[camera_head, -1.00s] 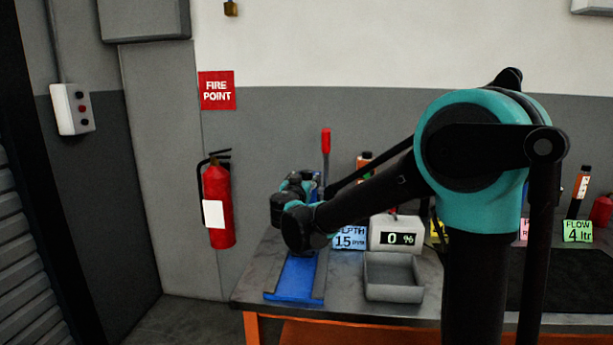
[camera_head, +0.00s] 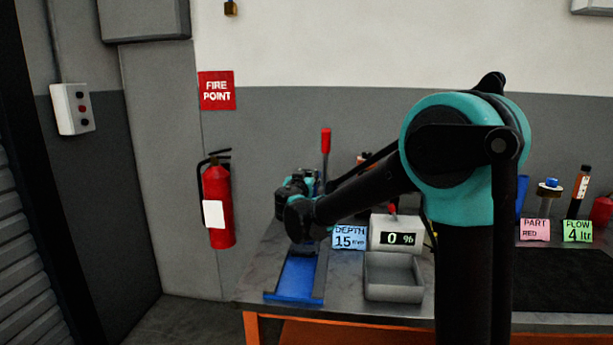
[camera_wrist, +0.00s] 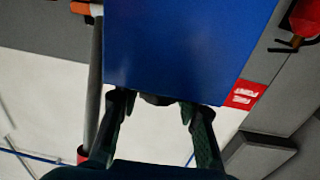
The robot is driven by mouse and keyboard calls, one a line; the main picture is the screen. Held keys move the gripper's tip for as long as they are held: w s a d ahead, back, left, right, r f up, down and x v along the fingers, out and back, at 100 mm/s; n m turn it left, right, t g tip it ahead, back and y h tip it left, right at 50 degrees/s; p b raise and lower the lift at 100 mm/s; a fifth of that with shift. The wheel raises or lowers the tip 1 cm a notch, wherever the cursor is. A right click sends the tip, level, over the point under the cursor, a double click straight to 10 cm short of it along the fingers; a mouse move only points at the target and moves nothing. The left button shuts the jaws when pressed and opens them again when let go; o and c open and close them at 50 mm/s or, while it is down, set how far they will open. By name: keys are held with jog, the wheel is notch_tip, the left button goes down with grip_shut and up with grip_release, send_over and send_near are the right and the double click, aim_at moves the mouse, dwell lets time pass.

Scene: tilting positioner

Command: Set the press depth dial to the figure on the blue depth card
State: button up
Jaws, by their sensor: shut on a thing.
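The blue depth card (camera_head: 349,238) stands on the bench and reads DEPTH 15 mm. Left of it is the blue press (camera_head: 296,278), with its lever's red grip (camera_head: 326,140) upright; my arm hides much of its body. In the wrist view the blue press body (camera_wrist: 185,45) fills the upper middle. My gripper (camera_wrist: 158,106) has its fingers on both sides of a small dark knob (camera_wrist: 158,99) at the press body's edge, apparently the dial, and is shut on it. The dial's figures cannot be read. The gripper's fingers are hidden in the head view.
Right of the card stand a grey box with a 0 % display (camera_head: 397,238) and an empty grey tray (camera_head: 393,278). A pink PART card (camera_head: 534,230) and green FLOW card (camera_head: 577,231) stand farther right. A fire extinguisher (camera_head: 217,203) hangs on the wall.

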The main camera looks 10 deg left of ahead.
jog(key=shift+c, duration=0.7)
jog(key=shift+d+n+y, duration=0.1)
jog(key=shift+n+y, duration=0.3)
jog(key=shift+y, duration=0.2)
jog(key=n+y, duration=0.2)
jog(key=y, duration=0.1)
jog(key=shift+n+g+y, duration=0.55)
jog(key=shift+n+y, duration=0.45)
jog(key=shift+y, duration=0.55)
jog(key=shift+n+g+y, duration=0.55)
jog(key=shift+n+y, duration=0.45)
jog(key=shift+y, duration=0.55)
jog(key=shift+n+g+y, duration=0.4)
jog(key=shift+y, duration=0.1)
jog(key=o, duration=1.2)
jog(key=shift+a, duration=0.2)
jog(key=shift+m+t+h, duration=0.3)
jog(key=shift+h, duration=0.1)
